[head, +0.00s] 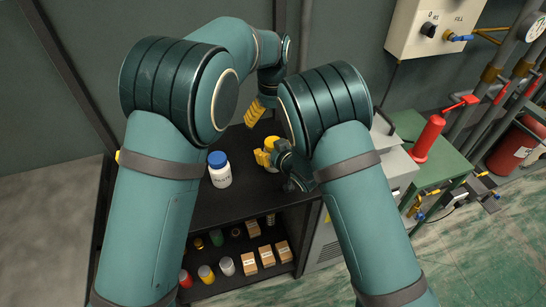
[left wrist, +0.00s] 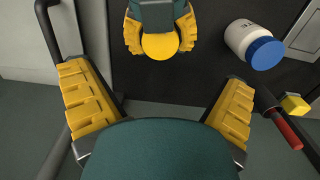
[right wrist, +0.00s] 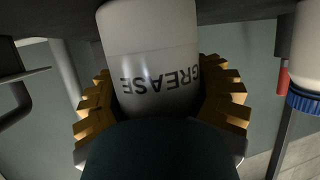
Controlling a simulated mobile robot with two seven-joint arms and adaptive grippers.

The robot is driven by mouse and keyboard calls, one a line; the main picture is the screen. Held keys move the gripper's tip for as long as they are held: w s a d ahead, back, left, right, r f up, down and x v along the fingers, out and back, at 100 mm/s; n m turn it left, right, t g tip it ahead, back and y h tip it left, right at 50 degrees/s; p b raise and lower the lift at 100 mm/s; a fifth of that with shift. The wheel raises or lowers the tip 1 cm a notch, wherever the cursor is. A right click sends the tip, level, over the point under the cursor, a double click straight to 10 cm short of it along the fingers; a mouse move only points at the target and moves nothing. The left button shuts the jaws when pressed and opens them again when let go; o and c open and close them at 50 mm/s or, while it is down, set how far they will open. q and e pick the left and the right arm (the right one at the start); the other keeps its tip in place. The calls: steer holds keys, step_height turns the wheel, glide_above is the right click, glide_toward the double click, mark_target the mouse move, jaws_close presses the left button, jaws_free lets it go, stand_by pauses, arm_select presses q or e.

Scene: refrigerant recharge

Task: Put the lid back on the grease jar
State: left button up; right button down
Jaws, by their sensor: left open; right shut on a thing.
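The grease jar (right wrist: 150,60) is a white jar marked GREASE, and in the right wrist view it stands between the yellow fingers of my right gripper (right wrist: 160,105). The right gripper is shut around it, low over the dark bench top. A flat yellow disc (left wrist: 160,47) covers the jar's top in the left wrist view and looks like the lid; it also shows in the head view (head: 271,142). I cannot tell how tightly it sits. My left gripper (head: 256,110) is open and empty, behind and above the jar, apart from it.
A white jar with a blue cap (head: 219,170) stands left of the grease jar. A red-handled tool (left wrist: 283,128) and a yellow block (left wrist: 295,103) lie near the bench edge. The shelf below (head: 240,245) holds small jars and boxes.

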arm_select(q)
step_height(320, 180, up, 9)
steer(key=shift+f, duration=0.2)
steer(key=shift+w, duration=0.1)
arm_select(e)
jaws_free()
steer(key=v, duration=1.2)
